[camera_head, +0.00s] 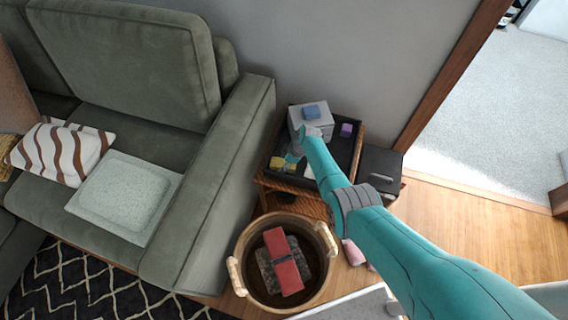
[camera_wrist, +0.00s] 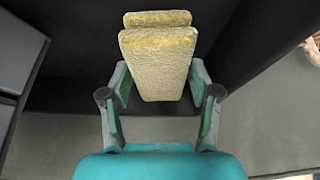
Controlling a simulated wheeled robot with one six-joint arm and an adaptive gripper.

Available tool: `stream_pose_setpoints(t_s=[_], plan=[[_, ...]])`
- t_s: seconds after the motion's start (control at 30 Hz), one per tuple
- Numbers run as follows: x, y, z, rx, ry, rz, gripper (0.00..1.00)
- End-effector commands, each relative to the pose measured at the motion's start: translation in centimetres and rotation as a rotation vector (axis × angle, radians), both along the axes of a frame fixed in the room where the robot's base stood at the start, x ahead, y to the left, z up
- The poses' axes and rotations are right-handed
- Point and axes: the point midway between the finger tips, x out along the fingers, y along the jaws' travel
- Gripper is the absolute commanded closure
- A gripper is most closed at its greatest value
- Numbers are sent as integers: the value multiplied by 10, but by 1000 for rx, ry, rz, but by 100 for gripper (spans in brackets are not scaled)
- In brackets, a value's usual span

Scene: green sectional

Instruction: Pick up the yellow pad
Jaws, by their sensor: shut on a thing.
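The yellow pad (camera_wrist: 158,62) stands between the two fingers of my gripper (camera_wrist: 159,82) in the wrist view. It looks like two pale yellow, rough-faced layers, one behind the other. The fingers are shut on its lower part, one at each side. In the head view the yellow pad (camera_head: 277,162) shows small at the left part of a black-topped side table (camera_head: 346,167). My gripper (camera_head: 294,154) is there right beside it, partly hidden by my arm. I cannot tell from these views whether the pad touches the table top.
A grey box (camera_head: 321,125) with a blue block (camera_head: 312,112) on it stands at the table's back. A purple block (camera_head: 346,130) lies to its right. A green sofa (camera_head: 215,190) is left. A round basket (camera_head: 243,293) with red and dark things stands in front.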

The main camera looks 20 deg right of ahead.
Motion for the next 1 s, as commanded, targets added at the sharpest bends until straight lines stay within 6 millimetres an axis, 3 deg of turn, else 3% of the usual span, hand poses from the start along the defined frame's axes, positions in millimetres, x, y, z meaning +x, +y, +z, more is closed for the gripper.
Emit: stream_pose_setpoints(t_s=[0.47, 0.8, 1.0], plan=[[-2, -3, 31, -1, -2, 1, 68], [-2, -3, 74, -1, -4, 2, 68], [-29, -41, 71, 0, 1, -4, 68]])
